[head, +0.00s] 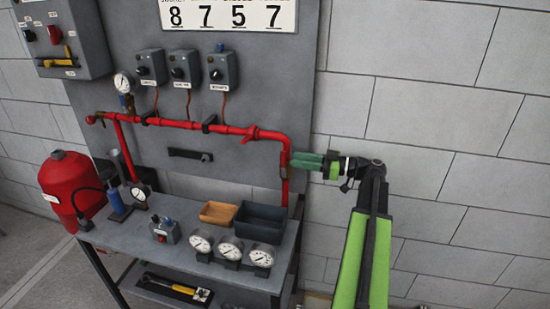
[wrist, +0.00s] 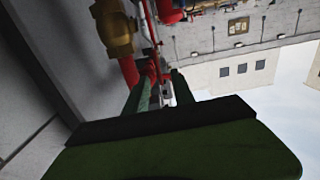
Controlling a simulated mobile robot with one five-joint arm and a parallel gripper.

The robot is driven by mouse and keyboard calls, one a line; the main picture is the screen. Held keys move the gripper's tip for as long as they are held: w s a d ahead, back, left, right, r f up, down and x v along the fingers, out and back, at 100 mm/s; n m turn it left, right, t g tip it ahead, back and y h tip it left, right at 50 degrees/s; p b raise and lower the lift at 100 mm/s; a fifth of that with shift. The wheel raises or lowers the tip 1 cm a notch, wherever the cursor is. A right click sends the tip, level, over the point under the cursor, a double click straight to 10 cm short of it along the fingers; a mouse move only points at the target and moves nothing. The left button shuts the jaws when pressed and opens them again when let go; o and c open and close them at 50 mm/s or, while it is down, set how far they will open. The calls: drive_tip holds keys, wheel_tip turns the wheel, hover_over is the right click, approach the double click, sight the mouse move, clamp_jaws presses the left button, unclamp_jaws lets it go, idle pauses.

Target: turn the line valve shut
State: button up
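A red pipe (head: 190,124) runs across the grey panel and bends down at its right end. A red lever-like part (head: 251,133) sits on it near the bend; it looks like the line valve's handle, at a slant. My gripper (head: 293,160) reaches in from the right, its green fingertips beside or in front of the pipe's downward run, right of and below that lever. I cannot tell whether they touch the pipe. The wrist view shows a brass fitting (wrist: 115,28) on red pipe at upper left, and my two fingers (wrist: 158,84) apart with a gap between them.
A workbench (head: 180,245) below holds an orange tray (head: 217,212), a dark bin (head: 260,222) and several gauges. A red tank (head: 70,188) stands at left. Control boxes (head: 185,68) are above the pipe. The block wall (head: 450,140) at right is bare.

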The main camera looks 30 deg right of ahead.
sight(283, 164)
drive_tip(key=x, duration=0.9)
clamp_jaws()
drive_tip(key=shift+a+f, duration=0.1)
drive_tip(key=shift+a, duration=0.05)
idle(1.0)
